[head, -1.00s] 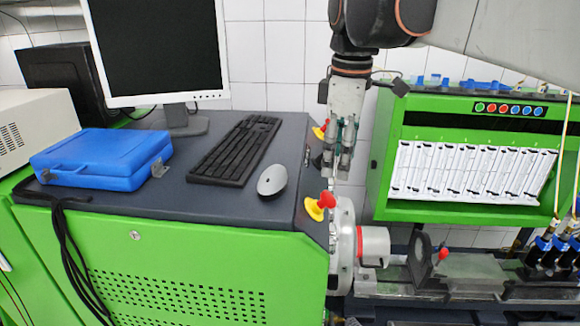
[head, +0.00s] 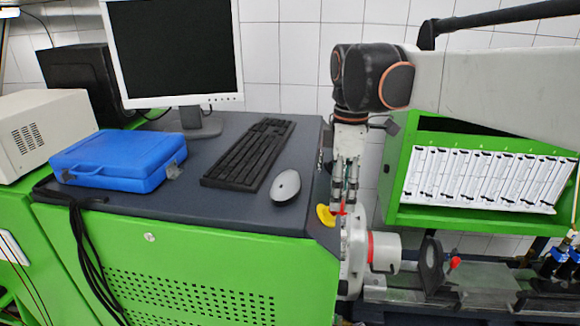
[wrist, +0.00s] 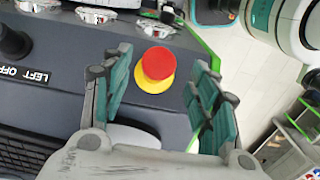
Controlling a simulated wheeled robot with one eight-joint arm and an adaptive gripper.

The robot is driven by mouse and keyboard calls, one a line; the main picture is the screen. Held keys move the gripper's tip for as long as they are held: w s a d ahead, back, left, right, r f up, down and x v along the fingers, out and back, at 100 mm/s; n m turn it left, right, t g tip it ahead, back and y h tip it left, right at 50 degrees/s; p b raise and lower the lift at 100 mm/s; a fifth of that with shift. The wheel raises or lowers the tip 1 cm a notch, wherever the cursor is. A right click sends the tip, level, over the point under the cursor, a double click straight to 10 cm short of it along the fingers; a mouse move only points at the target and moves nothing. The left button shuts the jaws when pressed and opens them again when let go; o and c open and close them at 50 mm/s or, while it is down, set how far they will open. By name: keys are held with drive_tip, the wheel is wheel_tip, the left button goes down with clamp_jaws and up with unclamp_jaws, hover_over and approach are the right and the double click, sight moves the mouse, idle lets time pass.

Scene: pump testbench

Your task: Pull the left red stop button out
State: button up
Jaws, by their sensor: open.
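A red stop button (wrist: 157,65) on a yellow base shows in the wrist view between the fingers of my gripper (wrist: 160,72). My gripper is open, with one teal-padded finger on each side of the cap, and I see no contact. In the head view my gripper (head: 344,202) points down at the near right corner of the dark console top. The yellow base (head: 325,215) of this button shows there, and its red cap is mostly hidden by the fingers. A "LEFT OFF" label (wrist: 24,73) sits at the left.
A grey mouse (head: 285,185) and black keyboard (head: 250,155) lie left of my gripper. A monitor (head: 172,45) and blue case (head: 118,158) stand farther left. A round metal pump part (head: 380,252) is just below right, and a green rack (head: 485,180) stands at right.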

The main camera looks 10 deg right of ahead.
sight(342, 202)
drive_tip(key=shift+w+f, duration=0.1)
drive_tip(key=shift+f, duration=1.4)
clamp_jaws()
drive_tip(key=shift+s+d+r+p, duration=0.3)
drive_tip(key=shift+d+r, duration=0.25)
drive_tip(key=shift+r, duration=0.15)
unclamp_jaws()
drive_tip(key=shift+f, duration=0.1)
